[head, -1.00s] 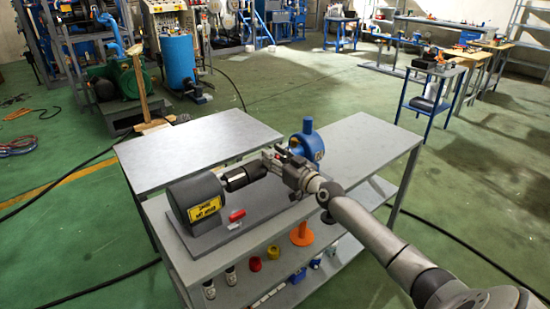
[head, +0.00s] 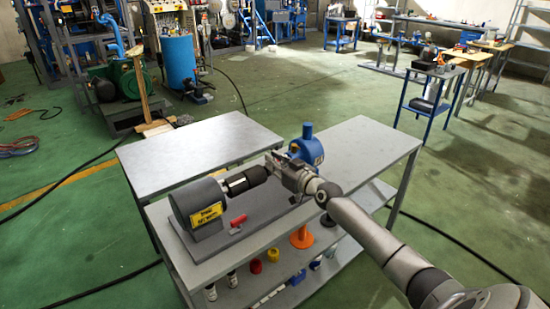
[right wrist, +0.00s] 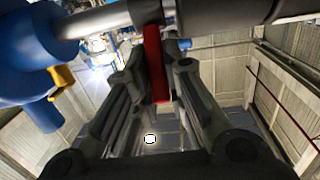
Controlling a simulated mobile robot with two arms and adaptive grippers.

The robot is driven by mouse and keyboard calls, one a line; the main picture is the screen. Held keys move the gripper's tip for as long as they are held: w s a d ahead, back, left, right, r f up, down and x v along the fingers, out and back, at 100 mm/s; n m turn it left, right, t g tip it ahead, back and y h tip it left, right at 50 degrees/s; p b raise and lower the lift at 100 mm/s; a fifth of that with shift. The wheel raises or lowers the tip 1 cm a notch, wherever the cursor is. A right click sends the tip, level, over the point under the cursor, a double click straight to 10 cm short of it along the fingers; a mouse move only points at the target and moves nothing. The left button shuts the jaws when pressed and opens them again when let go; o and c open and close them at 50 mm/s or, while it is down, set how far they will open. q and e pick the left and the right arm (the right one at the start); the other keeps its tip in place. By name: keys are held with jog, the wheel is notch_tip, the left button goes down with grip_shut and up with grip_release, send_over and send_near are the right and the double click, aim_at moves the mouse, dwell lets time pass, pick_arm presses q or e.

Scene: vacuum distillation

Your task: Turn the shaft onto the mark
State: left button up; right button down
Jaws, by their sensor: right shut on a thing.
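A grey motor (head: 195,204) with a yellow label stands at the left of a dark baseplate (head: 262,212) on the bench. A black coupling (head: 245,180) joins its right side, in line with a blue pump (head: 306,148). In the right wrist view a bare silver shaft (right wrist: 97,20) runs from the blue pump (right wrist: 25,60) to the dark coupling (right wrist: 220,22). My right gripper (head: 277,163) is at the shaft between coupling and pump. In its wrist view a red bar (right wrist: 157,65) shows between the fingers (right wrist: 160,70), which are shut on it. I cannot make out the mark.
A small red object (head: 238,220) lies on the baseplate before the motor. The bench (head: 365,140) is bare at the right. Several bottles and coloured parts, including an orange one (head: 301,238), are on the lower shelf.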

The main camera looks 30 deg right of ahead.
jog(key=shift+w+r+g+p, duration=0.45)
jog(key=shift+g+p, duration=0.45)
jog(key=shift+p, duration=1.4)
jog(key=shift+w+r+g+p, duration=0.45)
jog(key=shift+g+p, duration=0.45)
jog(key=shift+p, duration=1.35)
jog(key=shift+w+g+p, duration=0.3)
jog(key=shift+p, duration=0.1)
jog(key=shift+w+f+g+p, duration=0.1)
jog(key=shift+w+g+p, duration=0.2)
jog(key=shift+g+p, duration=0.25)
jog(key=shift+w+a+f+g+h, duration=0.15)
jog(key=shift+w+g, duration=0.15)
jog(key=shift+g, duration=0.25)
jog(key=shift+w+f+g+h, duration=0.15)
jog(key=shift+w+g, duration=0.1)
jog(key=shift+g, duration=0.25)
jog(key=shift+r, duration=0.1)
jog(key=c, duration=1.5)
grip_release()
jog(key=shift+v, duration=5.95)
